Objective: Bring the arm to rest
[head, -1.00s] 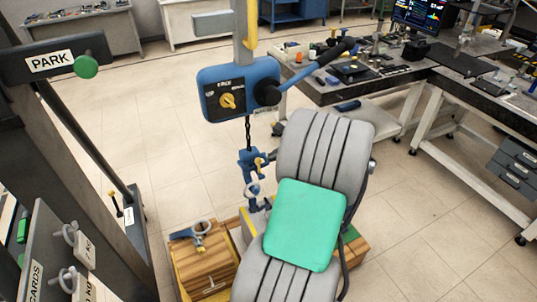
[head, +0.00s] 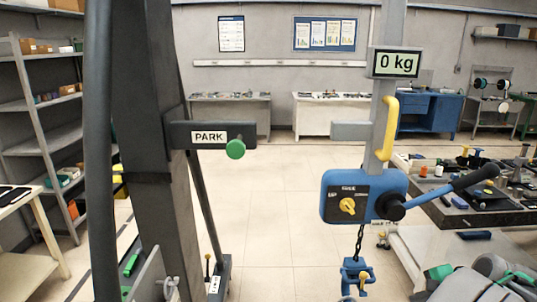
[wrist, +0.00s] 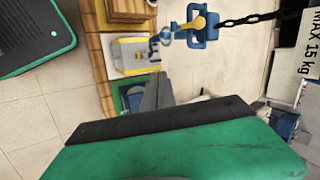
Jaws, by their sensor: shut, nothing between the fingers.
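My gripper (wrist: 156,92) shows in the wrist view as narrow grey fingers beyond a broad green body with a black edge. The fingers are shut with nothing visible between them. Beyond the fingertips, and apart from them as far as I can tell, hangs a blue hook (wrist: 203,27) with a yellow latch on a dark chain. In the head view, the hook (head: 355,278) hangs under the blue hoist body (head: 350,196). Only grey and green parts of my arm show at the bottom right of the head view; my gripper is not visible there.
A dark post carries a PARK arm (head: 209,136) with a green knob. A display (head: 397,62) above the hoist reads 0 kg. A cluttered bench (head: 480,205) stands at right, shelves (head: 50,135) at left. Open floor (head: 270,215) lies between.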

